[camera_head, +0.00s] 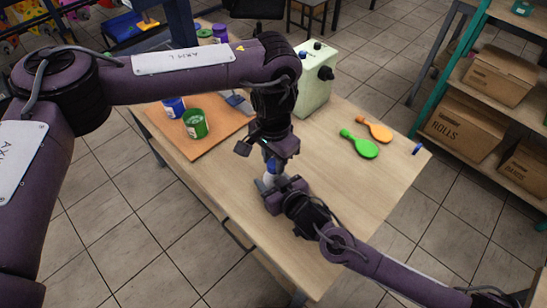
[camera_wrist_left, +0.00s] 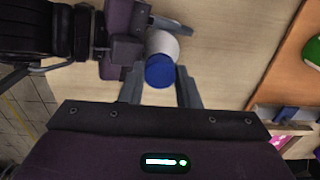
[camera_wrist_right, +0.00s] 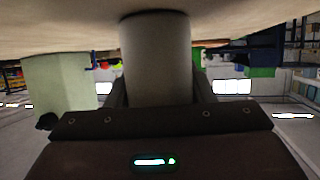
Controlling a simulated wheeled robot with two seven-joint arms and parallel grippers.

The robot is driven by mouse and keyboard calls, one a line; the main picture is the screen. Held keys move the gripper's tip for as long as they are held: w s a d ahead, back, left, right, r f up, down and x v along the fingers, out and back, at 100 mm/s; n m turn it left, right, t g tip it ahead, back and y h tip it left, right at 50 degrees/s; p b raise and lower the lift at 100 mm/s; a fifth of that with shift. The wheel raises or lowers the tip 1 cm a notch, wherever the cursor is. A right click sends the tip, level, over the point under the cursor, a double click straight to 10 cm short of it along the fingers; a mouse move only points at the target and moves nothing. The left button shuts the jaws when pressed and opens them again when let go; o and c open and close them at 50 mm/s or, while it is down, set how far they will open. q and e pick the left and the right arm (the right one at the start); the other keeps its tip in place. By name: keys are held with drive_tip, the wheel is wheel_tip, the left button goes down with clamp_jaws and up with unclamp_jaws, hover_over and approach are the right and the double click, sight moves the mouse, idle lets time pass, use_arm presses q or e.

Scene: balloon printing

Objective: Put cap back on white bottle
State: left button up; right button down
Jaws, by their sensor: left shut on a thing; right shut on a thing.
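The white bottle (camera_head: 269,181) stands upright near the table's front edge. My right gripper (camera_head: 266,188) is shut around its body from the right; the bottle also fills the middle of the right wrist view (camera_wrist_right: 156,60). The blue cap (camera_head: 272,166) is directly above the bottle's top. My left gripper (camera_head: 271,160) points down and is shut on the cap, which shows between its fingers in the left wrist view (camera_wrist_left: 160,72), with the bottle (camera_wrist_left: 163,42) behind it. The bottle's neck is hidden, so I cannot tell whether the cap touches or is seated.
A pale green machine (camera_head: 314,80) stands at the back. A green paddle (camera_head: 362,146) and an orange paddle (camera_head: 377,130) lie on the right. The table's front right is clear.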

use_arm(q)
drive_tip(key=m, duration=1.4)
drive_tip(key=shift+m, duration=0.4)
drive_tip(key=m, duration=0.6)
drive_tip(key=shift+m, duration=0.3)
drive_tip(key=m, duration=0.6)
drive_tip(key=shift+f, duration=0.1)
drive_tip(key=o, duration=1.1)
drive_tip(key=shift+o, duration=0.2)
wheel_tip(320, 180, up, 12)
